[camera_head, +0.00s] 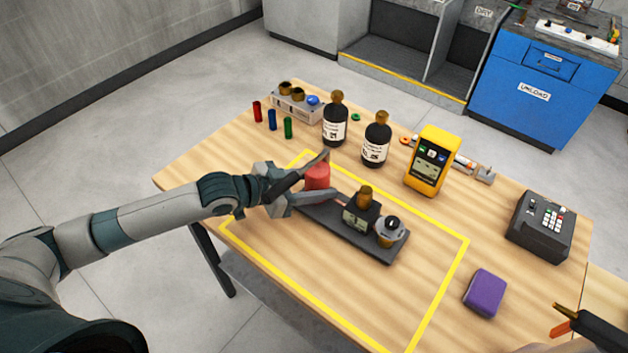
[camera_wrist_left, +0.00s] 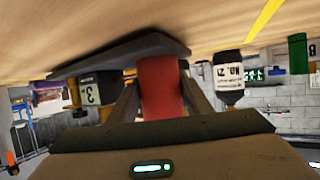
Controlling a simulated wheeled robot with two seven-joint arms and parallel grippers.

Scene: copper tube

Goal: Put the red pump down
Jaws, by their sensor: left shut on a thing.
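The red pump (camera_head: 317,177) is a short red cylinder at the far left end of the dark tray (camera_head: 321,232). My left gripper (camera_head: 326,178) is shut on it, one finger on each side. In the left wrist view, which is upside down, the red pump (camera_wrist_left: 160,86) stands between the fingers and its end meets the dark tray (camera_wrist_left: 125,52); I cannot tell whether it rests fully on it. My right gripper (camera_head: 560,318) shows only partly at the lower right corner, and its opening is unclear.
The tray also holds a dark block with a brass top (camera_head: 361,212) and a grey round part (camera_head: 391,232). A yellow outline surrounds the tray. Bottles (camera_head: 376,143), a yellow meter (camera_head: 431,163) and small coloured tubes stand behind. A purple block (camera_head: 485,292) lies right; the front middle is clear.

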